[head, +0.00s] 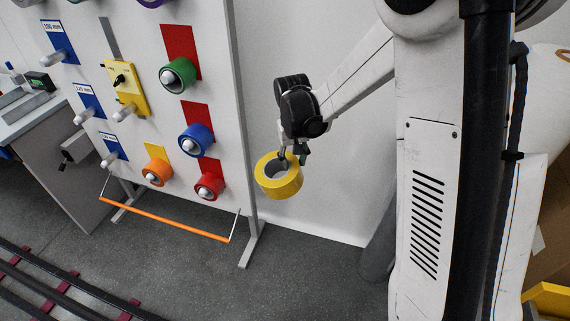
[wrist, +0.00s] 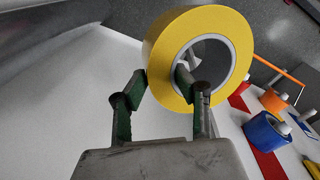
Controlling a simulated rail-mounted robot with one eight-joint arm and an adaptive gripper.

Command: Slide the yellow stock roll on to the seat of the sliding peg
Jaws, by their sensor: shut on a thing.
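The yellow stock roll (head: 267,183) hangs in the air to the right of the pegboard, its open bore visible. My gripper (head: 293,153) is shut on the roll's wall from above. In the wrist view my gripper (wrist: 160,86) has one finger inside the bore and the other against the outside of the yellow stock roll (wrist: 160,48). A yellow carriage plate (head: 132,90) with a black knob sits below a grey slot on the board. A pale peg (head: 125,112) at its lower end looks like the sliding peg; it is bare.
Green (head: 178,75), blue (head: 196,139), red (head: 209,186) and orange (head: 157,172) rolls sit on pegs of the white board (head: 140,25). An orange bar (head: 165,220) runs below it. The board's grey upright (head: 240,110) stands between roll and pegs.

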